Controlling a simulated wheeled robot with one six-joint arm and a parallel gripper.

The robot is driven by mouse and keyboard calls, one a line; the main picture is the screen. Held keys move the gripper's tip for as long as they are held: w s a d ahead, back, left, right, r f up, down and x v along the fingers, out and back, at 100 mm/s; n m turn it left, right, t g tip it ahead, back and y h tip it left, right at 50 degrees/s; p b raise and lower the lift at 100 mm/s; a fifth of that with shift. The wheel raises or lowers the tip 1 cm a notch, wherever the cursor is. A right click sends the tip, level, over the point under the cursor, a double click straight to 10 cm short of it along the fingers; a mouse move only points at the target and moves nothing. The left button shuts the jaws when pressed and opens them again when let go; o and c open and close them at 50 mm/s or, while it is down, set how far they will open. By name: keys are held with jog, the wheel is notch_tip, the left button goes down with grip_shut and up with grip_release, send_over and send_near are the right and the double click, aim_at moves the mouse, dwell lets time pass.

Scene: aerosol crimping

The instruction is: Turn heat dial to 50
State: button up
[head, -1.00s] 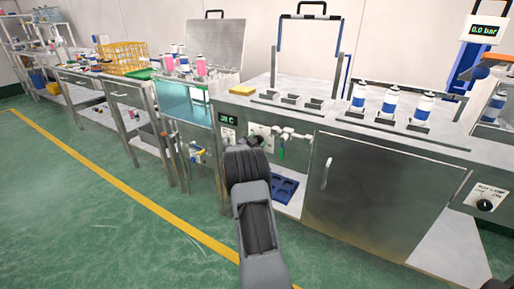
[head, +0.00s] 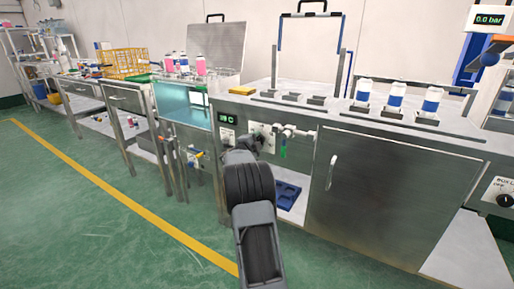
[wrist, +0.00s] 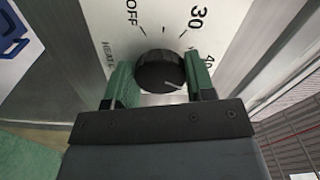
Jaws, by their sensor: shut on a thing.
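The black heat dial (wrist: 158,70) sits on a white plate (wrist: 122,42) printed with OFF, 30 and 40. My gripper (wrist: 160,84) has its two green fingers on either side of the dial and is shut on it. A pale pointer line on the dial slants to the lower right, roughly past the 40 side. Any mark for 50 is hidden by my gripper. In the head view my arm covers the dial. A small temperature display (head: 228,119) with green digits is above it; its digits are hard to read.
A valve with a green handle (head: 283,151) stands close right of my wrist. A blue tray (head: 287,194) lies on the shelf below. The steel cabinet door (head: 365,195) is farther right. Open green floor lies left.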

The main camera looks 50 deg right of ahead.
jog(key=shift+m+b, duration=2.25)
jog(key=shift+m, duration=1.25)
jog(key=o, duration=0.9)
jog(key=shift+r, duration=0.1)
jog(key=p+v, duration=0.3)
jog(key=v, duration=1.1)
